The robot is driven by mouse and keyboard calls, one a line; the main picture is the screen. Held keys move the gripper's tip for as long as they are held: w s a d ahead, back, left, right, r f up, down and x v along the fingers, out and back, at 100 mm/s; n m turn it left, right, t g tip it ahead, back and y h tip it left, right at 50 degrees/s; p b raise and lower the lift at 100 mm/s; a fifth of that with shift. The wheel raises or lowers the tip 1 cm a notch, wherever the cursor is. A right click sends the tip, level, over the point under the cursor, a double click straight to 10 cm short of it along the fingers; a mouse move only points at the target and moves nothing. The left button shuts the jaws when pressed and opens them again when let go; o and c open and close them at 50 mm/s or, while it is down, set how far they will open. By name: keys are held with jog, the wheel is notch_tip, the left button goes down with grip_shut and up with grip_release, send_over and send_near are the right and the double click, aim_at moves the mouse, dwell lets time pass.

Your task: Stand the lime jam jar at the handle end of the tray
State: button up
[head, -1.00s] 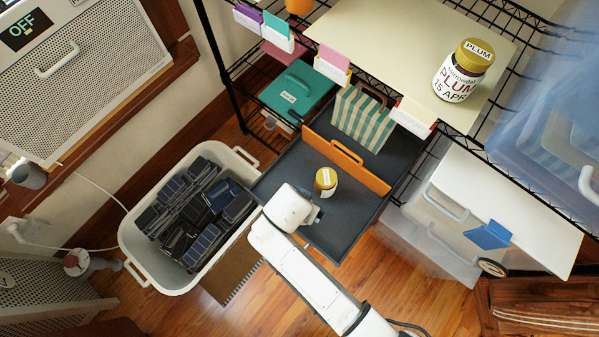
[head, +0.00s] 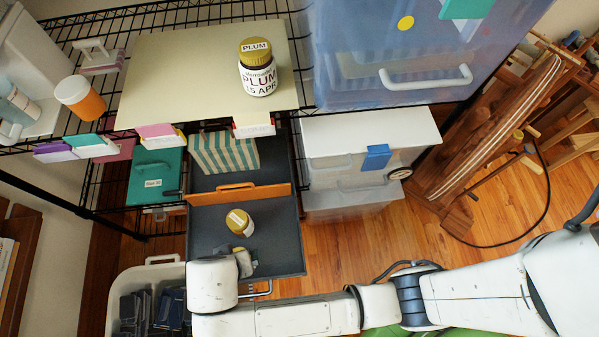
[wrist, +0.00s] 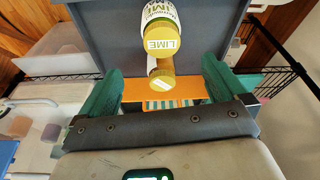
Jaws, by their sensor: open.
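The lime jam jar (wrist: 163,40), with a gold lid and LIME labels, stands in the dark grey tray (head: 285,262). A grey bar handle (head: 258,291) shows at the tray's near edge, partly hidden by my arm.
A plum jar (head: 258,68) stands on the wire shelf's cream board (head: 180,70) above. A striped bag (head: 225,152) is behind the divider. A white tub (head: 150,275) of dark packs is left; clear drawers (head: 350,165) are right.

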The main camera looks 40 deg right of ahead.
jog(key=d+n, duration=0.1)
jog(key=d, duration=0.9)
jog(key=s+d+r+n, duration=0.2)
jog(key=s+d, duration=0.3)
jog(key=d, duration=0.4)
jog(key=s+d+r+n+g+y, duration=0.1)
jog(key=s+d+r+n, duration=0.1)
jog(key=s+d, duration=0.4)
jog(key=d+r, duration=0.1)
jog(key=d, duration=0.1)
jog(key=shift+s+d+g, duration=0.25)
jog(key=shift+d+g, duration=0.05)
jog(key=shift+d, duration=0.1)
